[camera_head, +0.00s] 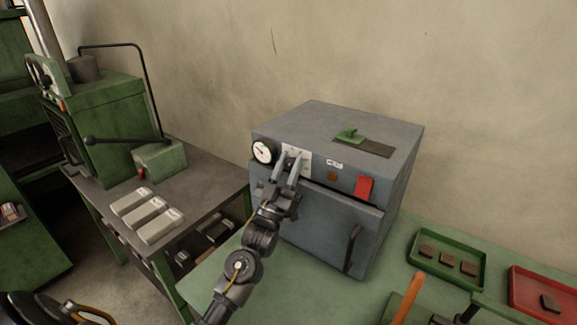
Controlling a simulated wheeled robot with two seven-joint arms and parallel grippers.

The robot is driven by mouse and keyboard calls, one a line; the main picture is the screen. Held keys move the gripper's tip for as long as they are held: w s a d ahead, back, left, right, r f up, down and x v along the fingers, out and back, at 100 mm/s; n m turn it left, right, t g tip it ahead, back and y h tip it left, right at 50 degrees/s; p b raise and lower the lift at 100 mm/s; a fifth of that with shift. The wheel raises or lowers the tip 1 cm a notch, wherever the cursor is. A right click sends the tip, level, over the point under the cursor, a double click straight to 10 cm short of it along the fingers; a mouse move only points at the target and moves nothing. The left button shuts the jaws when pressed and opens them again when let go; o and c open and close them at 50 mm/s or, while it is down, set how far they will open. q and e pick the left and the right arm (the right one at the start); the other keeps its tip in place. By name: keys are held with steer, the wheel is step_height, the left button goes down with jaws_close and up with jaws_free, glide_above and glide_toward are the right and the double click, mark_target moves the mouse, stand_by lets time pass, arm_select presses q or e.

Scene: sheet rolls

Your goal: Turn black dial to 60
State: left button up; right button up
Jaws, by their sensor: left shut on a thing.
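A blue-grey box oven (325,225) stands on the green bench against the wall. On its front panel are a round white gauge (263,150) with a black rim and, right of it, a white scale plate (303,158). My left gripper (293,160) reaches up from below, with its two fingers at this plate. It is shut on the black dial, which the fingers mostly hide. The dial's pointer and the scale numbers are too small to read. My right gripper is not in view.
A red switch (364,187) and a small label sit right of the plate. The oven door has a dark handle (352,247). A green tray (447,258) and a red tray (543,294) with dark pieces lie at right. A green machine (105,125) stands at left.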

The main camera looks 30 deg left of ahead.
arm_select(q)
steer(key=o, duration=0.7)
steer(key=b+v, duration=0.4)
steer(key=v, duration=0.6)
steer(key=shift+s+f, duration=0.25)
steer(key=shift+s, duration=0.05)
